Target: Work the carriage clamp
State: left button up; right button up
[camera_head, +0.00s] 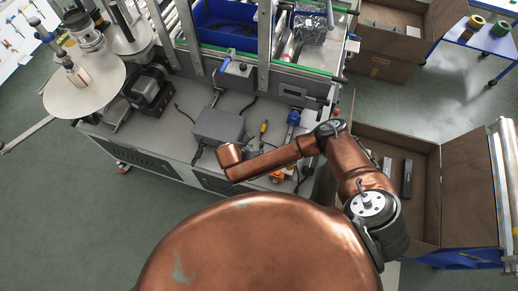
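The labelling machine (180,155) has a pale metal deck. A small blue-handled fitting (223,66) sits on its near rail, and a blue and silver fitting (292,118) stands on the deck near the right end. I cannot tell which of these, if either, is the carriage clamp. My copper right arm reaches in from the right across the front of the deck. Its far end is beside a grey box (220,126), at the box's near side. The fingers of my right gripper are not clear, and any hold is hidden. My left gripper is not in view.
A label reel disc (85,90) and a black motor unit (150,90) stand at the left. A blue bin (226,22) is behind the rail. A yellow-handled tool (263,128) and an orange item (277,177) lie near my arm. An open carton (424,200) stands at right.

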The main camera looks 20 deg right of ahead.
jog(key=v, duration=0.5)
jog(key=shift+s+a+r, duration=0.15)
jog(key=shift+r, duration=0.15)
jog(key=shift+c, duration=0.7)
